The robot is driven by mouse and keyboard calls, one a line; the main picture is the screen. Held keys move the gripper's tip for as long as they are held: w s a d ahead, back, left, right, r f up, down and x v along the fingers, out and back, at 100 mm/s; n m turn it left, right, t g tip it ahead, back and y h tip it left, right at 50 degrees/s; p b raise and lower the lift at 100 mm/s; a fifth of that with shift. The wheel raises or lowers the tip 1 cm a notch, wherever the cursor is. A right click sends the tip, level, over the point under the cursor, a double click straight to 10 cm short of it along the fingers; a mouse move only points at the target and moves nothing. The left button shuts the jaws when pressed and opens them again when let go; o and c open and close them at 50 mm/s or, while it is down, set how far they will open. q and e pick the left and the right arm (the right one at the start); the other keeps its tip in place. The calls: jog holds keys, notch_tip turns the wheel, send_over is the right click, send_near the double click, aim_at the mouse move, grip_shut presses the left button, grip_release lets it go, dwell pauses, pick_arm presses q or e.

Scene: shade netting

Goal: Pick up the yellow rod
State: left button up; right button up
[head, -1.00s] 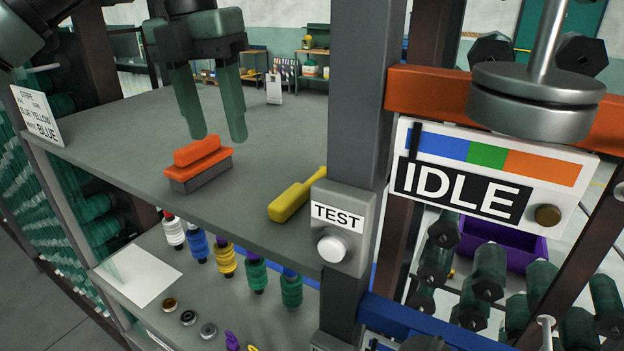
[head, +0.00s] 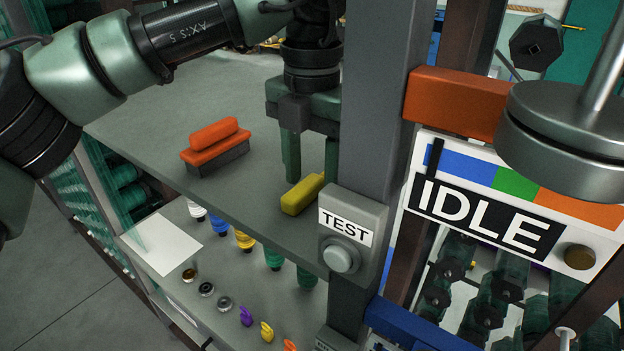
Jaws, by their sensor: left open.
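The yellow rod (head: 302,195) lies on the grey upper shelf, close to its front edge and left of the grey post. It has a thick block-like near end, and its far end is hidden behind the post and my gripper. My left gripper (head: 311,172) points down at the rod, open and empty, with one finger just left of and behind it. The other finger is partly hidden by the post, so I cannot tell if the fingers straddle the rod. My right gripper is out of view.
An orange-topped brush (head: 215,145) sits left on the upper shelf (head: 150,100). The grey post (head: 370,120) with a TEST button box (head: 350,235) stands close right of the rod. An IDLE sign (head: 490,215) hangs further right. Thread spools and small rings lie on the lower shelf.

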pick_arm(q)
jog(key=shift+s+a, duration=0.1)
jog(key=shift+a, duration=0.05)
grip_shut()
